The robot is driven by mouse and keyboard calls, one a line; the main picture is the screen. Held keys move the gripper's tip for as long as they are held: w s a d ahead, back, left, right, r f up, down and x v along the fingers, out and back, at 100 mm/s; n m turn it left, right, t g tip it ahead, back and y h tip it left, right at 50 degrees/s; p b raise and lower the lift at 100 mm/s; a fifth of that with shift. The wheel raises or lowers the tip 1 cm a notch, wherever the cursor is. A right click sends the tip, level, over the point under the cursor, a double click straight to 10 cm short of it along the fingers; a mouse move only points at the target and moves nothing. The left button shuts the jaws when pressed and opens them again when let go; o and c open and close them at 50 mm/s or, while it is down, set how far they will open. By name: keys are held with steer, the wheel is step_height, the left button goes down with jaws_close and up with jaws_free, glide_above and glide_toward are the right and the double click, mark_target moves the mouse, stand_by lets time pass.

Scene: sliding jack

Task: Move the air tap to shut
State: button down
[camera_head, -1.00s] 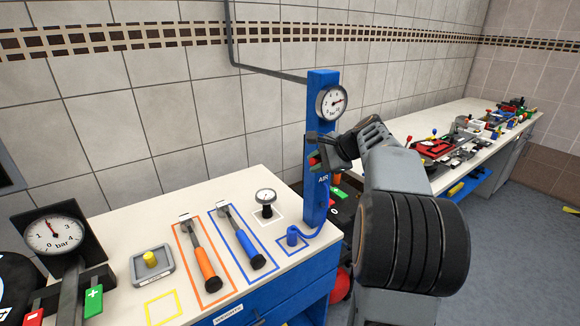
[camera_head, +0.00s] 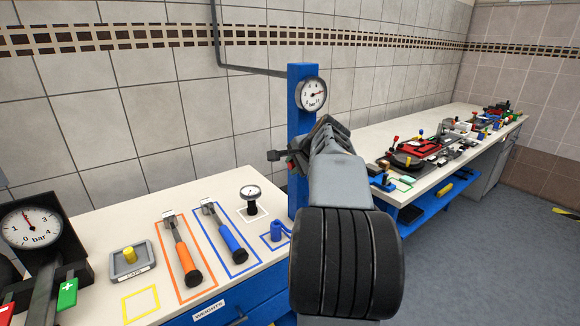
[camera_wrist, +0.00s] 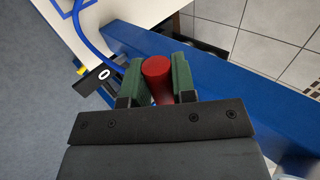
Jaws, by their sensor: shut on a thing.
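The air tap is on the blue post (camera_head: 297,131). Its red handle (camera_wrist: 157,72) sits between the green-padded fingers of my gripper (camera_wrist: 155,84), which is shut on it. In the head view my gripper (camera_head: 290,157) is in front of the post, below the round gauge (camera_head: 311,94). A dark knob-like part (camera_head: 273,156) juts out left of the post there. My wrist hides most of the tap and the AIR label. A dark plate marked "O" (camera_wrist: 97,82) shows left of the handle in the wrist view.
The near bench (camera_head: 105,222) holds two hammers, orange (camera_head: 183,250) and blue (camera_head: 226,238), a small gauge (camera_head: 250,198) and a grey tray (camera_head: 131,262). A large bar gauge (camera_head: 32,228) stands at left. A cluttered bench (camera_head: 365,152) runs along the wall at right.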

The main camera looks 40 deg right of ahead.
steer(key=shift+f, duration=0.15)
steer(key=c, duration=0.9)
jaws_free()
steer(key=shift+c, duration=0.2)
steer(key=v, duration=1.4)
steer(key=shift+w, duration=0.15)
